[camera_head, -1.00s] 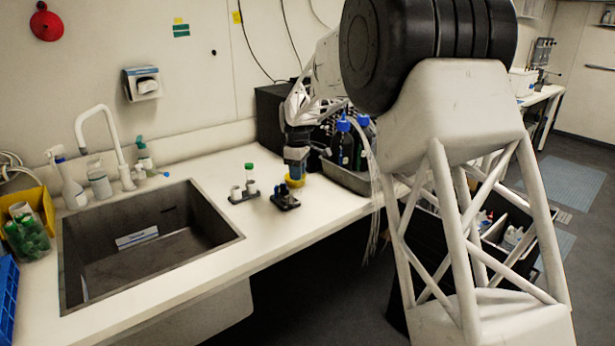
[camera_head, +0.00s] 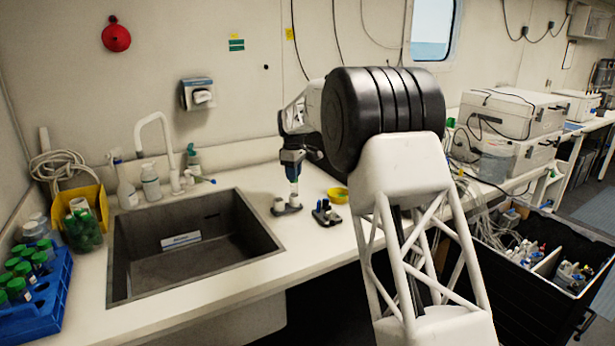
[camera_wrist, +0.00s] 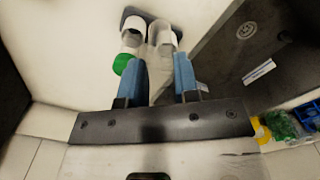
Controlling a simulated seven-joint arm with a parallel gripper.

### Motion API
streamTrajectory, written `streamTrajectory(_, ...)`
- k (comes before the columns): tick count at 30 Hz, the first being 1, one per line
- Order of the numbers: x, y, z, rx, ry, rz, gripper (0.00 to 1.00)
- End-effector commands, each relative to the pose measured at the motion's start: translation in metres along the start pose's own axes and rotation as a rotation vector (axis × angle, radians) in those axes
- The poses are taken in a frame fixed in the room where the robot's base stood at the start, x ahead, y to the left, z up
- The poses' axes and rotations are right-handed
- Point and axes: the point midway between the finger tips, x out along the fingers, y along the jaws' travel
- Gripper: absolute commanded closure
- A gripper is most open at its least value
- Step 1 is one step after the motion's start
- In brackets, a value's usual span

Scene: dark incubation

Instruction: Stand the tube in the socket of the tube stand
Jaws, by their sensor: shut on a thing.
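My gripper (camera_head: 292,174) is over the tube stand (camera_head: 287,210), pointing down. In the wrist view its blue fingers (camera_wrist: 160,82) are closed around a pale, translucent tube (camera_wrist: 158,62). The tube runs toward the right of two white cylindrical sockets (camera_wrist: 165,38) on the dark base. I cannot tell whether its lower end is inside or only above it. The left socket (camera_wrist: 131,34) lies next to it, with a green cap (camera_wrist: 122,64) showing just outside the left finger.
A dark rack (camera_head: 326,214) stands right of the tube stand, with a yellow bowl (camera_head: 338,195) behind it. The sink (camera_head: 190,245) is close on the left. A blue rack (camera_head: 40,305) of green-capped tubes is at far left. The counter's front edge is near.

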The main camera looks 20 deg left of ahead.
Motion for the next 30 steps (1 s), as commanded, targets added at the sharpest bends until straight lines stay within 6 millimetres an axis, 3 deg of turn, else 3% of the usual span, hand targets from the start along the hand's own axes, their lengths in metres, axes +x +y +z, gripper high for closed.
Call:
streamTrajectory(6,0.003,0.0,-0.039,-0.014,0.0,0.0,0.93)
streamTrajectory(12,0.003,-0.001,-0.059,-0.02,0.0,0.0,0.93)
streamTrajectory(30,0.005,-0.001,-0.066,-0.022,0.0,-0.001,0.93)
